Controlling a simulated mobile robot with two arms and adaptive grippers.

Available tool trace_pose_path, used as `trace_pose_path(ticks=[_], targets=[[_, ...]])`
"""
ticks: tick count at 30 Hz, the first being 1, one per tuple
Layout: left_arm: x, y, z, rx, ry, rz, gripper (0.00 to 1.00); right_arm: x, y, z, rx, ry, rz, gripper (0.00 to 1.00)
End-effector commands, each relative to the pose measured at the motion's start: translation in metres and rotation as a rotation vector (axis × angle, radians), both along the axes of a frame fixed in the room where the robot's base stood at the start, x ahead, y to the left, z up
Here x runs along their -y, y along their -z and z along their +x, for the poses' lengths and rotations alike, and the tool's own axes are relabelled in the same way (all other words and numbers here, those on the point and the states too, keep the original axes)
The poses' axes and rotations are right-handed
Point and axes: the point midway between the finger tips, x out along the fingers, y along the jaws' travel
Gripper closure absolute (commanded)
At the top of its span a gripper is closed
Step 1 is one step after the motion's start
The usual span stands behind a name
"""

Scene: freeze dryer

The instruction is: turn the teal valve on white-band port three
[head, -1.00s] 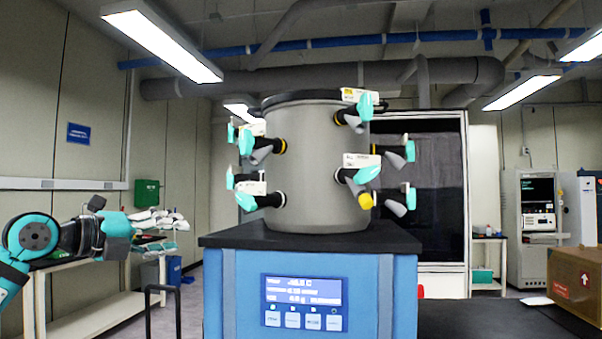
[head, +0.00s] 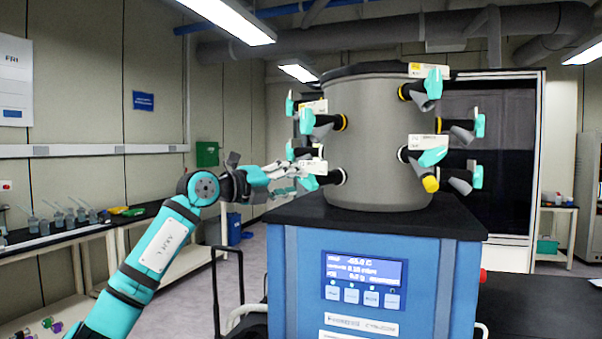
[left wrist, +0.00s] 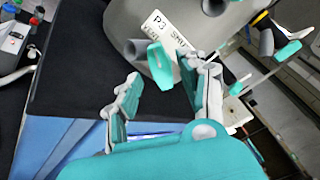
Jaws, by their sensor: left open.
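The port-three valve, a teal lever (left wrist: 160,66), shows in the left wrist view beside a white tag reading P3 (left wrist: 170,36). A grey port end (left wrist: 136,48) is just left of it. In the head view its teal lever (head: 308,183) seems to be the one at the lower left of the grey drum (head: 375,140). My left gripper (head: 295,170) reaches that port from the left. In the left wrist view the gripper (left wrist: 167,84) is open and empty, its fingers on either side of the lever; I cannot tell whether they touch it. My right gripper is not in view.
Other teal-valved ports surround the drum: one above left (head: 308,120), one at the lower front (head: 432,156), and others at right. The drum stands on a black-topped blue cabinet with a display (head: 364,270). A bench with glassware (head: 65,218) is at far left.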

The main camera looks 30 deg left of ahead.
Motion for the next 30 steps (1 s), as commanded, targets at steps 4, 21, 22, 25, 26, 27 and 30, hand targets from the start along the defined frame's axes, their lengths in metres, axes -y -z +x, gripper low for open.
trace_pose_path(ticks=[4,21,22,25,26,27,30], targets=[[0.006,-0.003,0.02,0.0,0.001,-0.002,0.58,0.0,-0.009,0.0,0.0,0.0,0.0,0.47],[0.009,0.0,0.031,0.0,0.0,0.0,0.73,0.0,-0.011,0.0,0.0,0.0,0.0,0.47],[0.009,0.0,0.031,0.0,0.0,0.0,0.77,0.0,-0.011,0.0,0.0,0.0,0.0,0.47],[0.009,0.0,0.031,0.0,0.0,0.0,0.9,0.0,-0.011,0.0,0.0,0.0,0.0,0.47],[0.009,0.0,0.031,0.0,0.0,0.0,0.94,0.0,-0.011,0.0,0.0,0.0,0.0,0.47],[0.009,0.0,0.031,0.0,0.0,0.0,1.0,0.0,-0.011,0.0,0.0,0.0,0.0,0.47],[0.009,0.0,0.03,0.0,0.0,0.0,1.0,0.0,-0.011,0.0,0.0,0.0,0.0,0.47]])
